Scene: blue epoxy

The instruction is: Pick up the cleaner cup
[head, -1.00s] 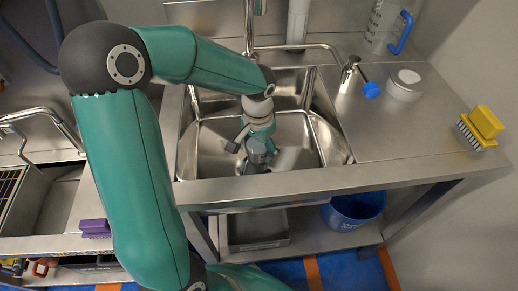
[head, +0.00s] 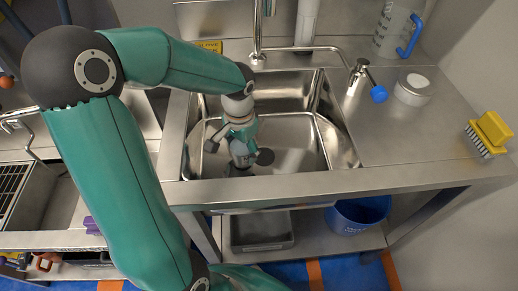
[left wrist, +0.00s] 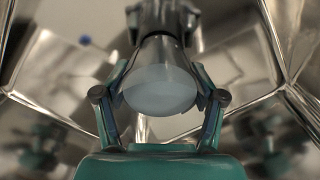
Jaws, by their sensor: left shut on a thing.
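My left gripper (head: 240,140) is down inside the steel sink (head: 310,140), shut on a small grey cup (head: 242,159), which I take to be the cleaner cup. In the left wrist view my two fingers (left wrist: 160,100) press on either side of the cup (left wrist: 158,90), whose pale, rounded end faces the camera. In the head view the gripper partly hides the cup, and I cannot tell whether it touches the sink floor. My right gripper is not in view.
A tap (head: 257,40) stands behind the sink. On the counter at right are a blue-tipped dispenser (head: 362,76), a white-lidded jar (head: 412,88), a clear jug (head: 396,32) and a yellow brush (head: 488,134). A blue bucket (head: 358,212) stands below. Sink walls surround the gripper.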

